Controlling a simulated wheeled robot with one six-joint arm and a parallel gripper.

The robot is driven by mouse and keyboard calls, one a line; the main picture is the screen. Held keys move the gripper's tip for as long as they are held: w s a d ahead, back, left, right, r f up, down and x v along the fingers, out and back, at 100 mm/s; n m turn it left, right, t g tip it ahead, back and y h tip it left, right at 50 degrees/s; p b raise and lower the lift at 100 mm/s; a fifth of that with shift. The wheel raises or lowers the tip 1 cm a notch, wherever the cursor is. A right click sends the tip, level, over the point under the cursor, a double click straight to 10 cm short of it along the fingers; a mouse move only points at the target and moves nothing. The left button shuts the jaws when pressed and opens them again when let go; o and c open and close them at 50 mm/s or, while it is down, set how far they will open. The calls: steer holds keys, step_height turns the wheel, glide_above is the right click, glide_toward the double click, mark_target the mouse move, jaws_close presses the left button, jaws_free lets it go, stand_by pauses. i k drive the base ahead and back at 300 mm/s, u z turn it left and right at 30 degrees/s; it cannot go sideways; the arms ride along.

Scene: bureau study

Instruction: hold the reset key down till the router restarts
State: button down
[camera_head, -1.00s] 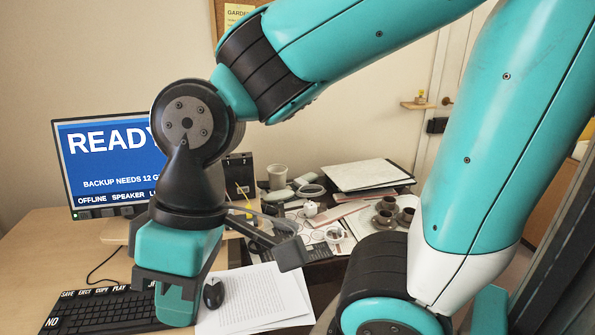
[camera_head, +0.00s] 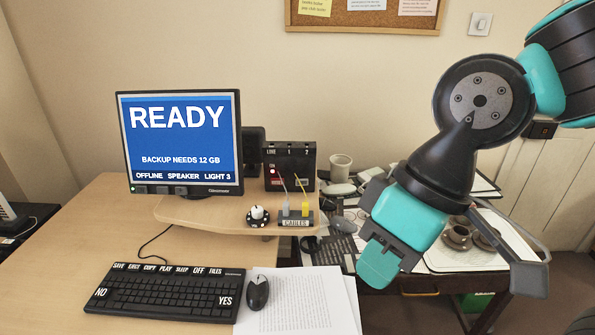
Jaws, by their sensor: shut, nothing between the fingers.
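The router appears to be the black box (camera_head: 290,165) marked LINE, 1 and 2, upright at the back of the wooden monitor shelf, right of the monitor. A red light shows on its left front. I cannot make out a reset key on it. A CABLES block (camera_head: 296,219) with a grey and a yellow plug stands in front of it, with thin leads rising towards the box. The monitor (camera_head: 181,143) reads READY and BACKUP NEEDS 12 GB. My gripper (camera_head: 379,264) is shut and empty, pointing down, to the right of the router and apart from it.
A white knob on a dark dotted base (camera_head: 258,217) sits on the shelf (camera_head: 190,209). The keyboard (camera_head: 165,296), mouse (camera_head: 258,292) and papers (camera_head: 305,305) lie in front. The left desk is clear.

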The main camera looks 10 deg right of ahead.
mark_target(274, 181)
steer(key=z, duration=0.05)
steer(key=k, duration=0.6)
steer(key=u, duration=0.5)
steer(key=i, duration=1.5)
steer(key=z, duration=0.6)
